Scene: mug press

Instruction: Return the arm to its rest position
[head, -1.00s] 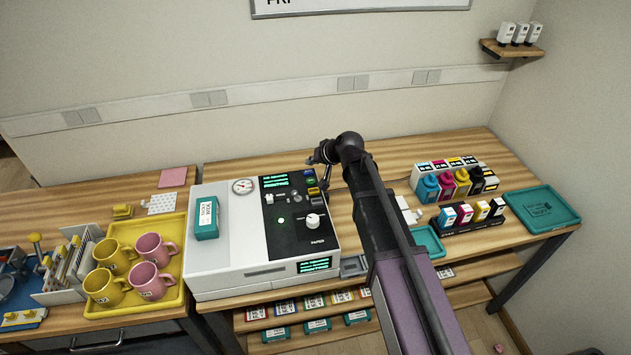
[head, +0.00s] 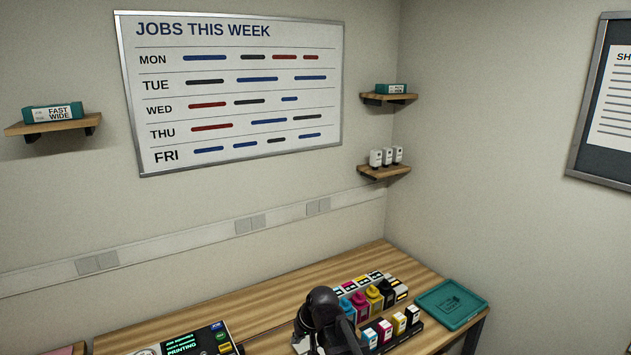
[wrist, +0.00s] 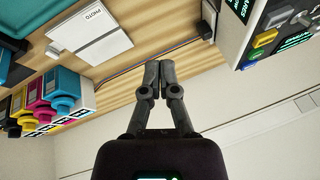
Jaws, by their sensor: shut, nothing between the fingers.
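My gripper (wrist: 152,80) shows in the wrist view with its two dark fingers together and nothing between them. It hangs over the wooden bench, between the ink bottles and the machine. In the head view my dark arm stands at the bottom middle, left of the ink bottles, and the fingers cannot be made out. The printing machine (head: 172,345) shows only its top corner with a lit green display at the bottom left of the head view. Its button panel (wrist: 270,35) is at the top right of the wrist view.
Ink bottles (head: 374,297) and small cartridges (head: 384,330) stand right of my arm. A teal tray (head: 452,303) lies at the bench's right end. A white box marked PHOTO (wrist: 90,35) is near the gripper. Wall shelves (head: 385,172) and a whiteboard (head: 235,90) are above.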

